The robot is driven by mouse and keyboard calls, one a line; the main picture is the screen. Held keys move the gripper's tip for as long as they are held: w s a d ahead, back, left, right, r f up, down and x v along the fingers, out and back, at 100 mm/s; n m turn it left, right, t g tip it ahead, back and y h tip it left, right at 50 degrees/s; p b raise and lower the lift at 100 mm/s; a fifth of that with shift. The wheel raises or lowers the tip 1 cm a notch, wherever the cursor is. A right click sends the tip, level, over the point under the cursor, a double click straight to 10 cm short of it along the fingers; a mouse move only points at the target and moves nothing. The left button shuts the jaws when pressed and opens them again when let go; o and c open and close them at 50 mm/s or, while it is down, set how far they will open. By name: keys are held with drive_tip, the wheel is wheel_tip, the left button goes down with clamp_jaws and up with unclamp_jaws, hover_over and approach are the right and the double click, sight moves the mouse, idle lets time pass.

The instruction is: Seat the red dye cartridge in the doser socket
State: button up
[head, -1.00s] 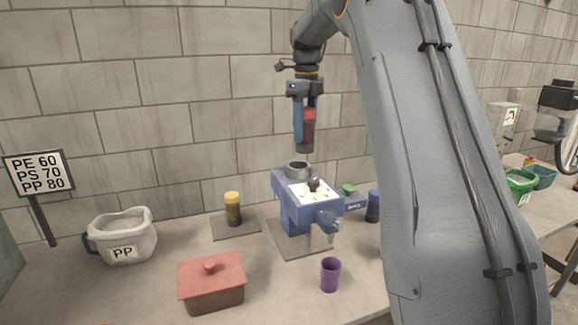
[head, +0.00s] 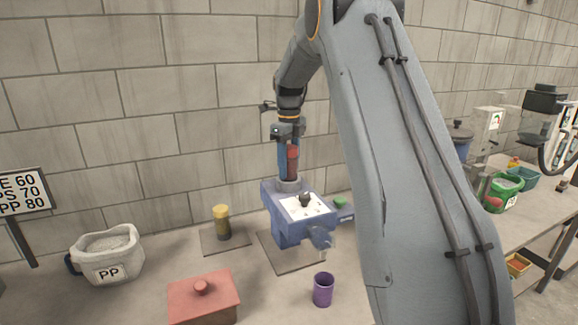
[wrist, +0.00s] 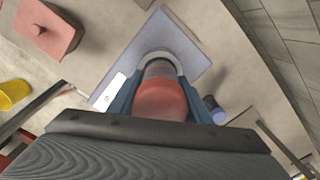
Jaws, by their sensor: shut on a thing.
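The red dye cartridge (head: 292,157) is upright between the fingers of my gripper (head: 288,164). In the wrist view the cartridge (wrist: 160,98) shows its red top end, with blue fingers (wrist: 124,96) on both sides. The blue doser (head: 285,228) stands on a grey mat on the table. Its round grey socket (head: 289,185) is at the back of its top, directly under the cartridge. The cartridge's lower end is at the socket and appears inside its ring; how deep it sits I cannot tell.
A yellow-capped cartridge (head: 222,222) stands on a mat to the left. A PP pitcher (head: 108,256), a red lidded box (head: 204,299) and a purple cup (head: 323,290) stand around the doser. The wall is close behind.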

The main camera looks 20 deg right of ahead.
sight(289, 147)
drive_tip(key=shift+f, duration=0.5)
drive_tip(key=shift+f, duration=0.15)
drive_tip(key=shift+f, duration=0.1)
drive_tip(key=shift+s+a+f, duration=0.1)
drive_tip(key=shift+s+f, duration=0.15)
drive_tip(key=shift+f, duration=0.3)
drive_tip(key=o, duration=1.2)
drive_tip(key=shift+f, duration=0.1)
drive_tip(key=shift+c, duration=0.2)
drive_tip(key=shift+a, duration=0.1)
drive_tip(key=r+b, duration=0.1)
drive_tip(key=r, duration=0.3)
drive_tip(key=r+b, duration=0.2)
drive_tip(key=r, duration=0.3)
drive_tip(key=r+b, duration=0.1)
drive_tip(key=r, duration=0.3)
drive_tip(key=shift+w+r+b, duration=0.25)
drive_tip(key=shift+r+b, duration=0.05)
drive_tip(key=shift+r, duration=0.1)
